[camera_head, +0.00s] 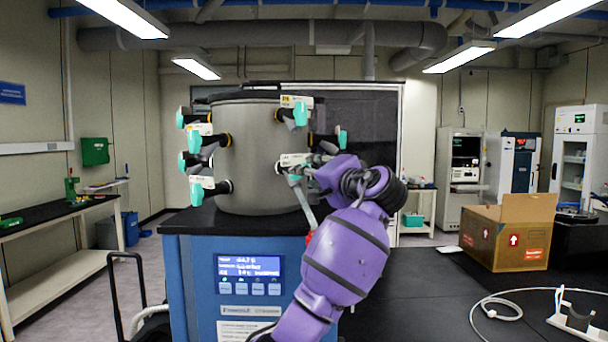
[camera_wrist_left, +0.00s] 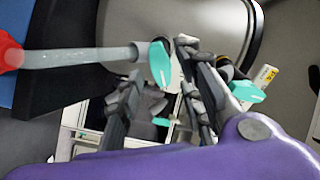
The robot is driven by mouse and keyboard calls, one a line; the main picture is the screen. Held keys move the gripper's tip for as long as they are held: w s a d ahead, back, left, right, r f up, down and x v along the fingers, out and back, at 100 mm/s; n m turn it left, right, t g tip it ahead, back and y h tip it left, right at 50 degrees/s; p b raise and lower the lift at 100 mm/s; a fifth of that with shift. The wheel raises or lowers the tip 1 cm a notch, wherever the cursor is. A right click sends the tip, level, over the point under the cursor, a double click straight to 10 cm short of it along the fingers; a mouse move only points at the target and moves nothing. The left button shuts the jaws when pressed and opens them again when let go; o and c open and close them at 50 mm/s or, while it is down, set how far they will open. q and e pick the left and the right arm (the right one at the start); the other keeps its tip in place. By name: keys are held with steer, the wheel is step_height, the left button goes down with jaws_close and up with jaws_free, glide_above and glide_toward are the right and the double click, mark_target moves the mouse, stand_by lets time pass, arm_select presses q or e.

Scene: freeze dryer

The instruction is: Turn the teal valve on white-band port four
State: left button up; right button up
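A teal valve handle (camera_head: 293,180) sits on a white-labelled port low on the right front of the grey cylinder; a grey tube with a red end hangs from that port. In the left wrist view this teal handle (camera_wrist_left: 160,64) lies between or just beyond the two fingertips. I cannot tell whether they touch it. My left gripper (camera_head: 310,172), on the purple arm, is close beside this port. In the wrist view my left gripper (camera_wrist_left: 158,62) has its fingers apart. The port number is too small to read. My right gripper is not in view.
The grey cylinder (camera_head: 255,150) stands on a blue cabinet (camera_head: 190,280) and carries several other teal valves, including an upper right one (camera_head: 300,113) with a yellow label. A cardboard box (camera_head: 508,232) stands on the dark bench at right. White tubing lies on that bench.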

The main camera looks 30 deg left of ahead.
arm_select(q)
steer(key=v, duration=0.8)
steer(key=shift+d, duration=0.15)
steer(key=shift+r, duration=0.1)
